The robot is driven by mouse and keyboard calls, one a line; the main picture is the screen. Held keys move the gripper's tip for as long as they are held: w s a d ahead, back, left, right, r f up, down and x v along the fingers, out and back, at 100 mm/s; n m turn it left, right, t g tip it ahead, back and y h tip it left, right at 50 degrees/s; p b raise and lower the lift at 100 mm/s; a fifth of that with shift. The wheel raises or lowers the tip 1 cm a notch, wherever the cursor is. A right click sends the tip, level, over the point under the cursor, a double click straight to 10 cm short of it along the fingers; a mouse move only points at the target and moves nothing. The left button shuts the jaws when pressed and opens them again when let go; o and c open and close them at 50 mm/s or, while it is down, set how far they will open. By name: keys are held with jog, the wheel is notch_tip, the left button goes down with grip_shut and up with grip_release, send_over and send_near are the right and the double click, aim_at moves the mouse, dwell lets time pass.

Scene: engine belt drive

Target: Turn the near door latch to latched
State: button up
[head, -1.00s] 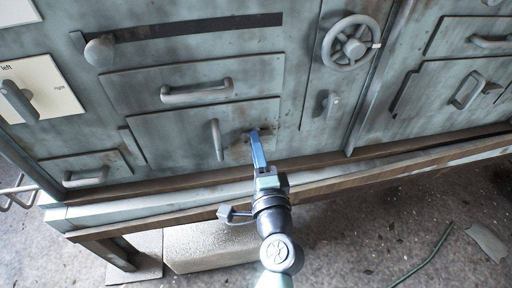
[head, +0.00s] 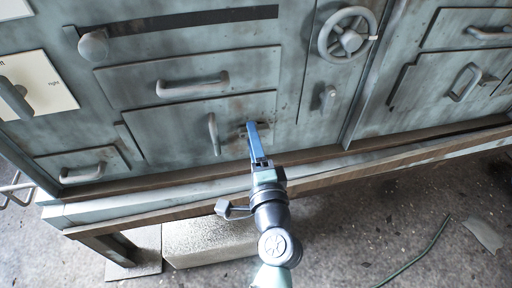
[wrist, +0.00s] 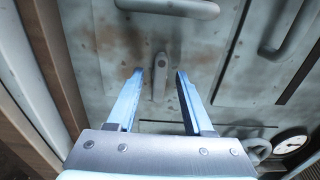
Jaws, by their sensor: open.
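The near door latch (wrist: 159,80) is a small grey tab with a rounded pivot end, on a worn, rust-stained patch of panel. In the wrist view it lies between the two blue fingers of my gripper (wrist: 158,76), its long side running roughly along them. The fingers are open, one on each side; I cannot tell whether either touches it. In the head view my gripper (head: 253,130) reaches the lower door (head: 175,130), just right of its upright handle (head: 213,134). There the fingers hide most of the latch.
A drawer handle (head: 194,86) is above the door. A handwheel (head: 347,38) and another small latch (head: 327,98) are to the right. A round knob (head: 93,45) is at upper left. A wooden ledge (head: 140,186) runs below. A dial gauge (wrist: 290,143) shows in the wrist view.

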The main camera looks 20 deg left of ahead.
jog(key=v, duration=1.3)
jog(key=shift+w, duration=0.1)
jog(key=w+d+r+n+t+h, duration=0.1)
jog(key=w+r+n+t, duration=0.2)
jog(key=r, duration=0.7)
jog(key=w+d+r+n+t+h, duration=0.15)
jog(key=r+n, duration=0.25)
jog(key=r, duration=0.6)
jog(key=w+d+r+n+t+h, duration=0.1)
jog(key=w+r+n+t, duration=0.2)
jog(key=r, duration=0.8)
jog(key=s+d+r+n+t+h+p, duration=0.1)
jog(key=s+d+r+t+h, duration=0.2)
jog(key=r, duration=0.7)
jog(key=s+d+r+t+h+p, duration=0.25)
jog(key=s+r+h, duration=0.2)
jog(key=r, duration=0.55)
notch_tip(320, 180, up, 34)
jog(key=y+p, duration=0.1)
jog(key=p, duration=3.2)
jog(key=shift+s+g, duration=0.25)
jog(key=shift+g, duration=0.05)
jog(key=shift+f, duration=0.15)
